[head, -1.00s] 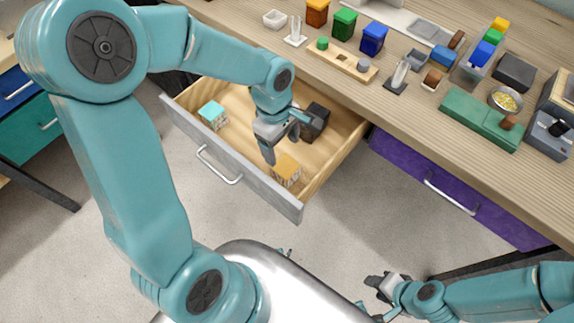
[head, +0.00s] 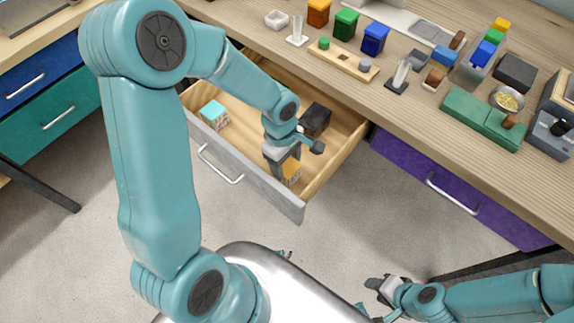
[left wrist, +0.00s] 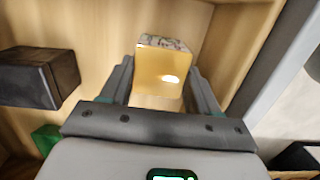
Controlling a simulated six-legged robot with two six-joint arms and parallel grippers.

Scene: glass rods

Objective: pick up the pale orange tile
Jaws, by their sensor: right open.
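The pale orange tile (head: 292,172) is a block with a plain orange face and patterned sides, inside the open drawer (head: 243,181) near its front right. My left gripper (head: 284,168) reaches down into the drawer at the tile and hides part of it. In the left wrist view the tile (left wrist: 163,68) shows between the two fingers of my left gripper (left wrist: 160,75), one finger on each side. The fingers look spread; contact with the tile cannot be made out. My right gripper (head: 382,288) is open and empty over the floor at the lower right.
A dark block (head: 316,120) lies behind the tile in the drawer, and a turquoise-topped block (head: 214,114) lies to the left. The drawer's front wall and right wall are close to my left gripper. The worktop (head: 440,115) above holds several small items.

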